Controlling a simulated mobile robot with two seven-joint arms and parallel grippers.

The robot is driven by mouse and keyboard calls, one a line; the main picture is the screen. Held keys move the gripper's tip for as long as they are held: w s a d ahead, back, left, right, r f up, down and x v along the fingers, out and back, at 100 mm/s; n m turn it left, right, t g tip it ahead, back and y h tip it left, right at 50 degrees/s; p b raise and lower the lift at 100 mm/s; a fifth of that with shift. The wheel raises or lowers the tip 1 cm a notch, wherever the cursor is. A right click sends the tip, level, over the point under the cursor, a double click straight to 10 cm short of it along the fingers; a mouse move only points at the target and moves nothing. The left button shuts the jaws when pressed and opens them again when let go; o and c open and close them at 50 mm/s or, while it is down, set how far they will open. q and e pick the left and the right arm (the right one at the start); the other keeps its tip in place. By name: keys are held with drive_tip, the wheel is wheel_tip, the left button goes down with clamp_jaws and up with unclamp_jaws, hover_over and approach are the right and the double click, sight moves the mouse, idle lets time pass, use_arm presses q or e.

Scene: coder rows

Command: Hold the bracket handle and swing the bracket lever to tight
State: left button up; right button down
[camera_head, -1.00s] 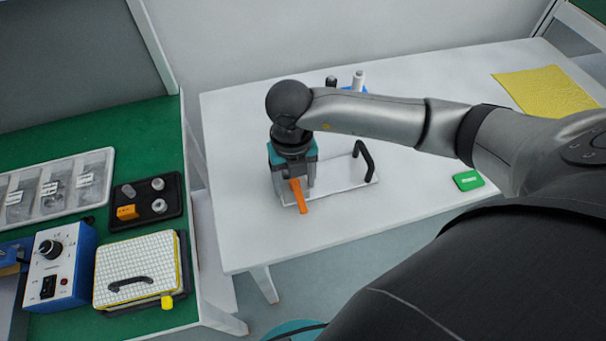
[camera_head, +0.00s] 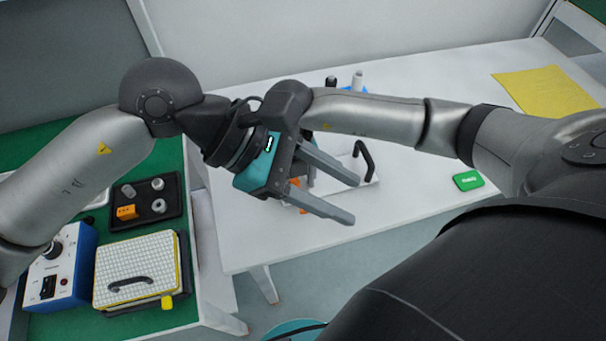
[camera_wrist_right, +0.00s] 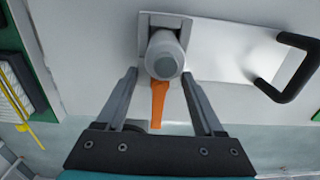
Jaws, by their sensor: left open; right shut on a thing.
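The bracket is a pale plate (camera_wrist_right: 225,52) on the white table, with a grey round post (camera_wrist_right: 164,58), an orange lever (camera_wrist_right: 158,104) and a black handle (camera_wrist_right: 290,68). The lever points from the post toward the table's front edge. My right gripper (camera_wrist_right: 160,76) has its fingers on both sides of the post and is shut on it. My left gripper (camera_head: 347,199) is open and empty above the plate, its fingers pointing right. The black handle (camera_head: 366,160) stands just beyond the fingertips, apart from them. My left gripper hides most of the post and lever in the head view.
A green block (camera_head: 467,180) and a yellow cloth (camera_head: 545,92) lie on the right of the table. A green bench at left bears a black tray (camera_head: 172,190), a white-topped yellow box (camera_head: 138,270) and a blue control box (camera_head: 70,265). The table's front right is clear.

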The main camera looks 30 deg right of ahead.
use_arm(q)
drive_tip(key=w+f+m+t+y, duration=0.2)
drive_tip(key=w+f+m+t, duration=0.1)
drive_tip(key=f+m, duration=0.1)
drive_tip(key=w+f+m+t+y, duration=0.2)
drive_tip(key=f+m+t, duration=0.2)
drive_tip(key=f, duration=0.3)
drive_tip(key=w+f+m+t+y, duration=0.3)
drive_tip(key=f, duration=0.3)
drive_tip(key=shift+w+d+f+m, duration=0.1)
drive_tip(key=shift+w+d+m, duration=0.05)
drive_tip(key=shift+w+m, duration=0.25)
drive_tip(key=shift+t, duration=0.3)
clamp_jaws()
idle(0.7)
